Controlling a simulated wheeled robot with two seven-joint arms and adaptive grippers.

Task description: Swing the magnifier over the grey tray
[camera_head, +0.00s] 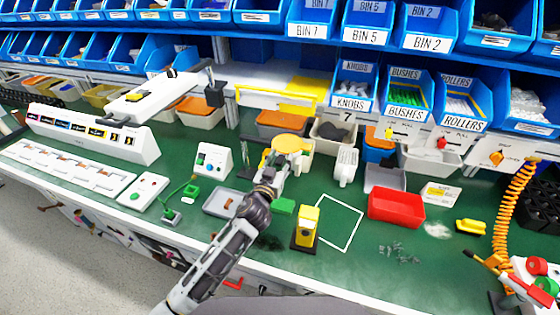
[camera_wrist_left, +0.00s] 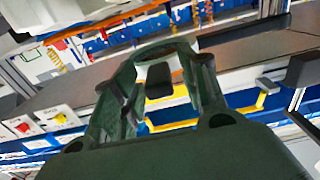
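The magnifier appears as a round yellow-rimmed head (camera_head: 292,145) above the bench in the head view, near a thin dark post at its left. My left gripper (camera_head: 275,168) is just below and in front of this head, overlapping its near side. Whether it touches or holds it I cannot tell. In the left wrist view, the dark fingers of my left gripper (camera_wrist_left: 160,75) fill the middle, and what lies between their tips is unclear. The grey tray (camera_head: 222,203) lies flat on the green bench left of my left forearm, which partly hides its right side. My right gripper is out of view.
A yellow block-shaped device (camera_head: 306,227) stands right of my forearm, beside a white outlined square (camera_head: 340,222). A red bin (camera_head: 396,206) is further right. A white box with buttons (camera_head: 213,160) stands behind the tray. Blue bins line the back.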

